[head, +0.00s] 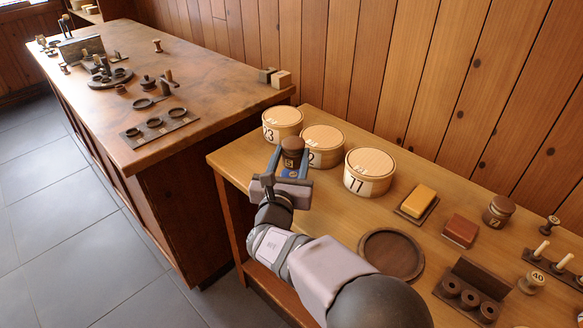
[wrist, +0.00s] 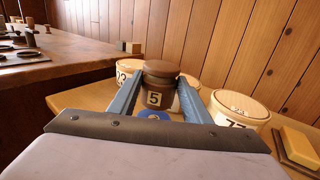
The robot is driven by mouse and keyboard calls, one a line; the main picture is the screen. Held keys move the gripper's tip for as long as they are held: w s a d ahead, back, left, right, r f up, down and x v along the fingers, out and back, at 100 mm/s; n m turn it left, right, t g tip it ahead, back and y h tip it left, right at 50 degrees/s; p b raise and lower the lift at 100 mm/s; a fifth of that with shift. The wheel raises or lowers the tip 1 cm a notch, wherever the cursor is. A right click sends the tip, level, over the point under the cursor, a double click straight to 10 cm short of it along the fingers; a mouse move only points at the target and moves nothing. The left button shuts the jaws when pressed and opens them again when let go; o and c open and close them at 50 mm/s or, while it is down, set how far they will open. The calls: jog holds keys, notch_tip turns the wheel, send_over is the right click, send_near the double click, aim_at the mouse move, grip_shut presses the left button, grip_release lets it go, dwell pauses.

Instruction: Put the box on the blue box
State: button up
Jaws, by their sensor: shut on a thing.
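My gripper (head: 290,165) is shut on a small dark-brown round box (head: 292,146) with a lid and a label reading 5. In the wrist view the box (wrist: 158,88) stands upright between the two blue-grey fingers. Just below and nearer than it, a blue round surface (wrist: 154,115) with a pale spot shows between the fingers; most of it is hidden. I cannot tell whether the held box touches it. No other blue box shows clearly.
Pale round boxes stand behind: one marked 23 (head: 282,122), a partly hidden one (head: 323,145), and one marked 77 (head: 369,171). A yellow block (head: 420,197), a red-brown block (head: 459,230) and a round dark tray (head: 391,254) lie right. A wooden counter (head: 190,85) stands left.

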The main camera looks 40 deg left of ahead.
aim_at(291, 167)
jog(key=shift+f, duration=1.7)
jog(key=shift+f, duration=0.1)
jog(key=shift+f, duration=0.15)
jog(key=o, duration=1)
jog(key=shift+o, duration=0.2)
jog(key=shift+r, duration=0.35)
jog(key=b+v, duration=0.1)
jog(key=v, duration=1.1)
jog(key=shift+f, duration=0.15)
